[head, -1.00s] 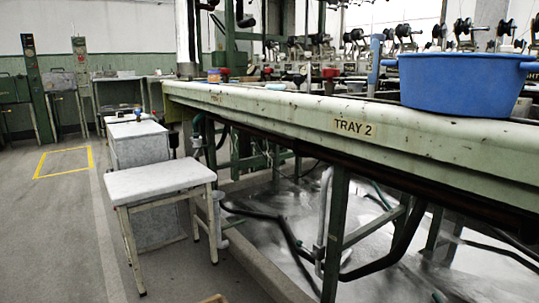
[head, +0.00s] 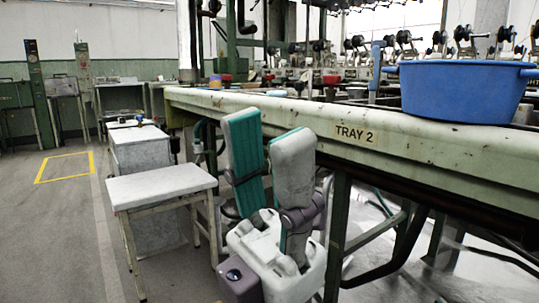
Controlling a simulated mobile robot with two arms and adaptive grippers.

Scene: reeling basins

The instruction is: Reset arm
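My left gripper (head: 268,130) stands upright at the lower middle of the head view, in front of the long green bench. Its white body is at the bottom and its two fingers point up. The fingers, grey with teal pads, are apart with nothing visible between them, so it is open. It hides part of the bench edge and the legs behind. My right gripper is not in view.
The long bench (head: 440,150), marked "TRAY 2", runs across the right, with a blue basin (head: 455,92) on it. A small white-topped table (head: 160,185) stands left of my gripper. Open floor with a yellow square (head: 65,168) lies at the left.

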